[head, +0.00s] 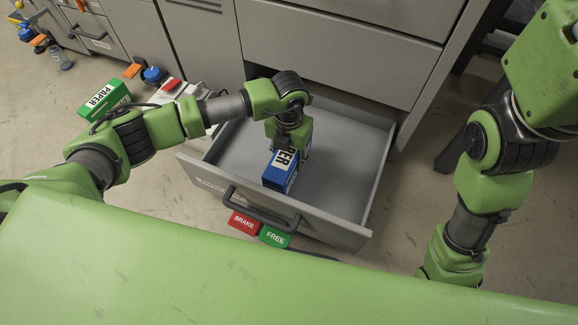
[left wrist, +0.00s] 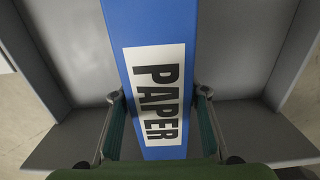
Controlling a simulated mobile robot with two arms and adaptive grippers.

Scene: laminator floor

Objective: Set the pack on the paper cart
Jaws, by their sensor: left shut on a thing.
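The blue pack (head: 280,172) with a white PAPER label is inside the open grey drawer (head: 335,170). My left gripper (head: 291,143) reaches down into the drawer and is shut on the pack. In the left wrist view the pack (left wrist: 158,28) runs between the two fingers, its label facing the camera. Whether the pack touches the drawer floor, I cannot tell. My right arm hangs at the right of the head view, and its gripper is out of sight. I cannot make out a paper cart for certain.
Red BRAKE (head: 243,223) and green FREE (head: 274,237) pedals show below the drawer's handle (head: 262,208). A green PAPER pack (head: 103,100) is at the left. Grey cabinets (head: 330,45) stand behind. Drawer walls surround my left gripper; the floor right of the drawer is clear.

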